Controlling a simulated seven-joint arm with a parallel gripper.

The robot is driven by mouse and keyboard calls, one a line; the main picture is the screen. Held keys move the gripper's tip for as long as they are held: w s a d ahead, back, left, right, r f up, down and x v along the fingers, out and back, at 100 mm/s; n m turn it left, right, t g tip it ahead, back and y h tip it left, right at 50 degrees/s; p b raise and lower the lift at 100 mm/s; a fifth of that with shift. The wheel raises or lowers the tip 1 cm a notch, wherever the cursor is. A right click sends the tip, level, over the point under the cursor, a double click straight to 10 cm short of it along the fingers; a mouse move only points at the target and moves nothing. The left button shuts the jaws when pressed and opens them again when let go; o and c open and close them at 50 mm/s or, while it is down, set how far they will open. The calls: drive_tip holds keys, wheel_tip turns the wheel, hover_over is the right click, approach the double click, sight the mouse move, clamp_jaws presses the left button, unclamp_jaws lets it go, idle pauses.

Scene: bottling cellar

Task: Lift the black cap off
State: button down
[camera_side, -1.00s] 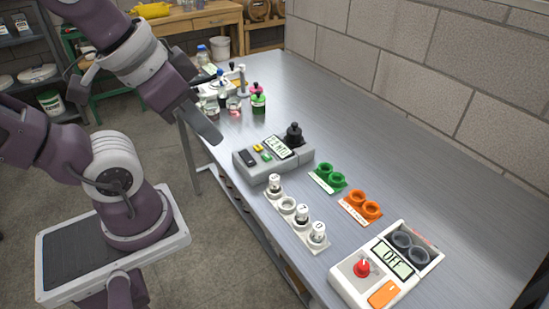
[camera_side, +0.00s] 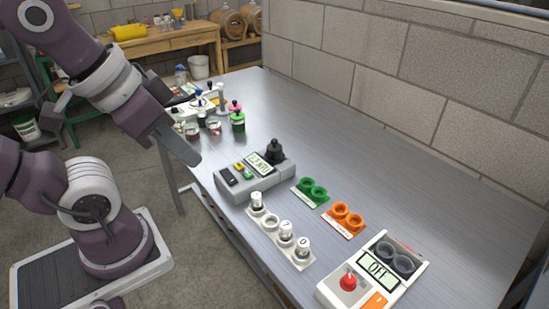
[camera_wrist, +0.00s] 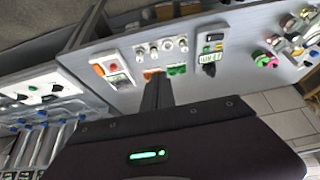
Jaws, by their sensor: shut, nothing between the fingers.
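The black cap (camera_side: 275,151) sits upright on the right end of a grey meter (camera_side: 287,172) with a small display. In the wrist view the black cap (camera_wrist: 209,70) shows small at the lower end of the meter. My gripper (camera_side: 188,155) is shut and empty. In the side view it hangs near the table's left edge, to the left of the meter and clear of the cap. In the wrist view my gripper's fingers (camera_wrist: 158,92) show as a dark bar, pointing towards the table.
A white rack (camera_side: 270,223) with several vials stands in front of the meter. Green (camera_side: 312,191) and orange (camera_side: 346,219) ring holders and a box reading OFF (camera_side: 378,270) stand to the right. Bottles with coloured caps (camera_side: 237,118) stand behind. The table along the wall is clear.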

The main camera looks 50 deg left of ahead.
idle(0.4)
drive_tip(key=c, duration=0.7)
unclamp_jaws()
drive_tip(key=m+g, duration=0.5)
drive_tip(key=m, duration=1.2)
hover_over(274, 140)
drive_tip(key=d, duration=0.2)
wheel_tip(274, 140, down, 14)
drive_tip(key=shift+m+g, duration=0.3)
drive_tip(key=shift+m, duration=0.2)
drive_tip(key=f, duration=0.1)
drive_tip(key=a+f, duration=0.1)
drive_tip(key=w+a+f, duration=0.1)
drive_tip(key=shift+a+f, duration=0.25)
drive_tip(key=shift+f, duration=0.1)
drive_tip(key=f, duration=0.7)
drive_tip(key=shift+s+d, duration=0.25)
drive_tip(key=shift+s, duration=0.15)
